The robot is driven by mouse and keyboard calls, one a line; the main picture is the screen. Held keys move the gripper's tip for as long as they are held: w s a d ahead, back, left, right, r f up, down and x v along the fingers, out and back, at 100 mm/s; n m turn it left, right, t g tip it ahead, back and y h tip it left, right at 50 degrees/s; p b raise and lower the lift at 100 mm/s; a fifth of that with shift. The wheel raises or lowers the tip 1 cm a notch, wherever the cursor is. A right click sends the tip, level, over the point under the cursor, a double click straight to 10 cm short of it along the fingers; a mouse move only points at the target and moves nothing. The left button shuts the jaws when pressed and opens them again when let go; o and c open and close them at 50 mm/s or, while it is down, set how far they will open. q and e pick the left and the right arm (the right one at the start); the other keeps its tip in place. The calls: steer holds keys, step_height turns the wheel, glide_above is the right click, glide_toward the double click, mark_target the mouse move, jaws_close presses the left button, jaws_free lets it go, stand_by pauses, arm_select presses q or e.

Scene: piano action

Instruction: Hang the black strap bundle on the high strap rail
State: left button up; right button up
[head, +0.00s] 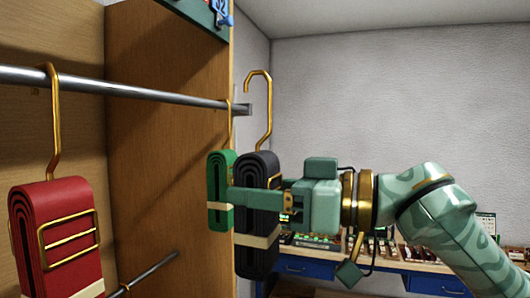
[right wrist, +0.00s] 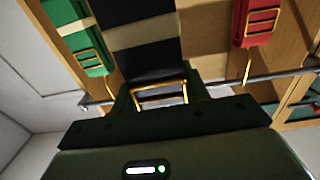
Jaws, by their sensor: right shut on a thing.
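The black strap bundle (head: 258,172) has a gold hook and a pale band; it hangs upright in my right gripper (head: 240,200), whose jaws are shut on it. Its hook rises above the bundle with the tip curling left. In the right wrist view the black bundle (right wrist: 138,62) fills the upper middle, with the rail (right wrist: 210,88) behind. My left gripper is not in view.
A red strap bundle (head: 70,205) hangs from the rail at left. A green strap bundle (head: 219,167) hangs near the rail's right end, close beside the black one. A lower rail (head: 150,272) and a blue-drawered workbench (head: 300,268) lie below. The rail's middle is clear.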

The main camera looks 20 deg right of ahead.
steer(key=shift+s+d+r, duration=0.1)
steer(key=shift+s+r, duration=0.25)
steer(key=shift+r, duration=0.2)
steer(key=shift+s+r, duration=0.3)
steer(key=shift+r, duration=0.25)
steer(key=shift+x, duration=0.85)
steer(key=w+a+f+b, duration=0.3)
steer(key=w+a, duration=0.4)
steer(key=a, duration=0.3)
steer(key=shift+b, duration=0.75)
steer(key=shift+w, duration=0.15)
steer(key=o, duration=1.2)
steer(key=shift+f, duration=0.1)
steer(key=shift+d, duration=0.1)
